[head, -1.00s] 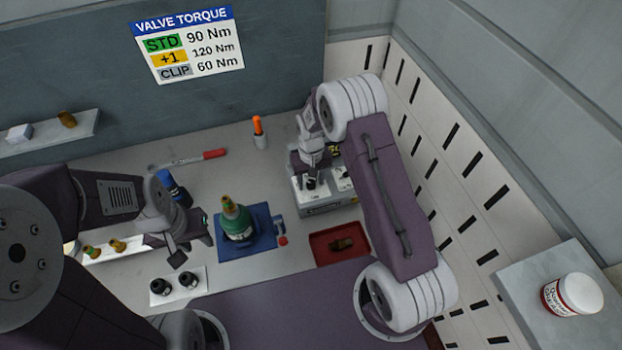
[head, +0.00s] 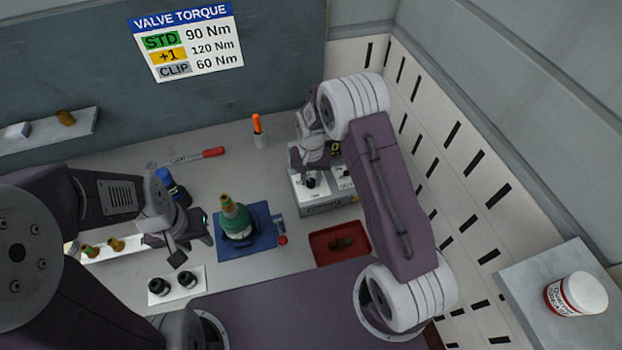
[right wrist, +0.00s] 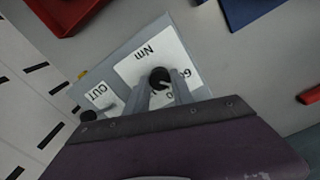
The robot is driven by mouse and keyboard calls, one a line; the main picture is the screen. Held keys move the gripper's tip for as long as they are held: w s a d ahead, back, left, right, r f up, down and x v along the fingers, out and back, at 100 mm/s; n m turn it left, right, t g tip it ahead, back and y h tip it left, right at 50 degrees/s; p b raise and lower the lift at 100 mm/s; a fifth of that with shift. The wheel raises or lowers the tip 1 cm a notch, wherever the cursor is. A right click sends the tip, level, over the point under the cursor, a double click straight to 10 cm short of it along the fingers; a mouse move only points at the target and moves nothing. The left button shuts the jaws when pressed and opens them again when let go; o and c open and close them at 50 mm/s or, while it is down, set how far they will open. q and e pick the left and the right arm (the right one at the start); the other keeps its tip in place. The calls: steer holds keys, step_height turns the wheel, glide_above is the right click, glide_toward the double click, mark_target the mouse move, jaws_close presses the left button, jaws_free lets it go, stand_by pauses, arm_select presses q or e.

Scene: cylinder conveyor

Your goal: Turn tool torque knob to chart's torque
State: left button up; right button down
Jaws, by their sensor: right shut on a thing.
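The torque chart (head: 188,45) on the back wall reads STD 90 Nm, +1 120 Nm and CLIP 60 Nm. The grey tool box (head: 328,201) with white dial plates stands on the bench below my right arm. In the right wrist view, my right gripper (right wrist: 161,84) is shut on the black torque knob (right wrist: 159,76), beside the "Nm" mark and a partly covered "60". The dial's other marks are hidden or unreadable. My left gripper (head: 192,248) hangs open and empty left of the blue mat.
A green gas cylinder (head: 236,221) stands on the blue mat (head: 262,212). A red tray (head: 322,256) holds a brass valve. A red-handled torque wrench (head: 213,153), an orange-topped marker (head: 257,125) and two black caps on a white plate (head: 196,291) lie around. A jar (head: 572,294) stands far right.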

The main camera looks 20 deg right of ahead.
steer(key=m, duration=0.3)
steer(key=shift+m, duration=0.4)
steer(key=shift+w+r+m+b, duration=0.1)
steer(key=shift+m+b, duration=0.35)
steer(key=shift+m, duration=1.45)
steer(key=c, duration=1.3)
jaws_free()
steer(key=shift+o, duration=1)
